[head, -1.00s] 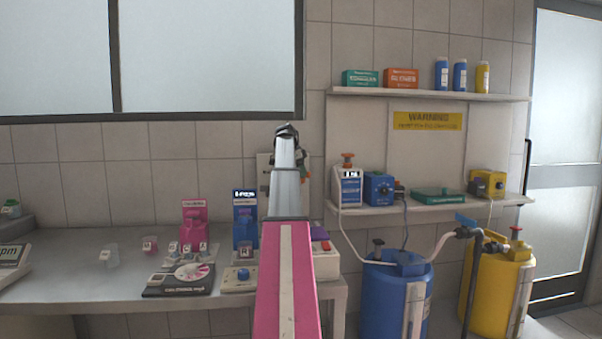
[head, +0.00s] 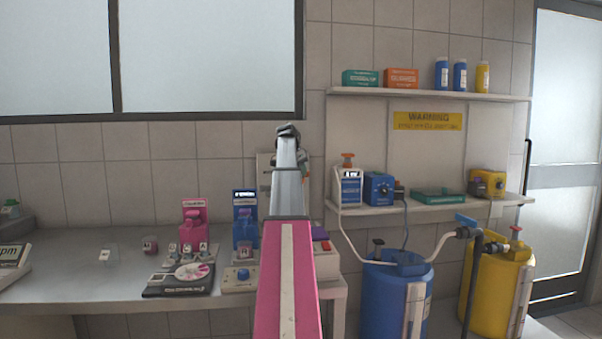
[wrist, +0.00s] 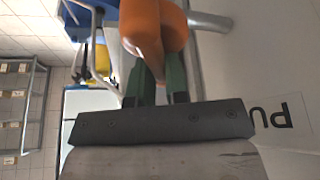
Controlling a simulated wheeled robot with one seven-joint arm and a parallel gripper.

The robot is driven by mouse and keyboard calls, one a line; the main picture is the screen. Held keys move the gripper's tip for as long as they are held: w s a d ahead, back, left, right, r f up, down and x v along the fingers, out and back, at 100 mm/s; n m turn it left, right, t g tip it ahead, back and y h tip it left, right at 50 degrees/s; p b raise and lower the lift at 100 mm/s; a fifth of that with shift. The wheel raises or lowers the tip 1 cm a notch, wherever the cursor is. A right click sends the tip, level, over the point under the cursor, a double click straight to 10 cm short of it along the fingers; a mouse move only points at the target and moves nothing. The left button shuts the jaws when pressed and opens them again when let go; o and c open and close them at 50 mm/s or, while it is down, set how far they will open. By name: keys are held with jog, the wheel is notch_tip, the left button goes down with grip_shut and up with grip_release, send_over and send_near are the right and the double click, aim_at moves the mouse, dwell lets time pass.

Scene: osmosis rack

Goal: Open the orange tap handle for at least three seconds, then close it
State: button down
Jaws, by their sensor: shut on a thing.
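The orange tap handle (wrist: 152,22) fills the top middle of the wrist view, close to the camera. My gripper (wrist: 157,80) has its two green fingers on the handle's near end and is shut on it. In the head view my own arm hides the gripper and most of the tap. I cannot tell from these views how far the handle is turned.
A bench (head: 110,270) with pink and blue devices stands at the left. A shelf (head: 440,205) with a blue pump (head: 379,188) is right of my arm. A blue barrel (head: 385,300) and a yellow barrel (head: 490,290) stand below it, joined by hoses.

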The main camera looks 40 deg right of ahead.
jog(key=n, duration=0.2)
jog(key=n+t, duration=0.1)
jog(key=n, duration=0.1)
jog(key=n+t, duration=0.1)
jog(key=n, duration=0.1)
jog(key=shift+w, duration=0.3)
jog(key=shift+a+y, duration=0.1)
jog(key=shift+y, duration=0.2)
jog(key=c, duration=1.1)
grip_release()
jog(key=v, duration=1)
jog(key=shift+s+a+r, duration=0.15)
jog(key=shift+s+r, duration=0.05)
jog(key=shift+r, duration=0.15)
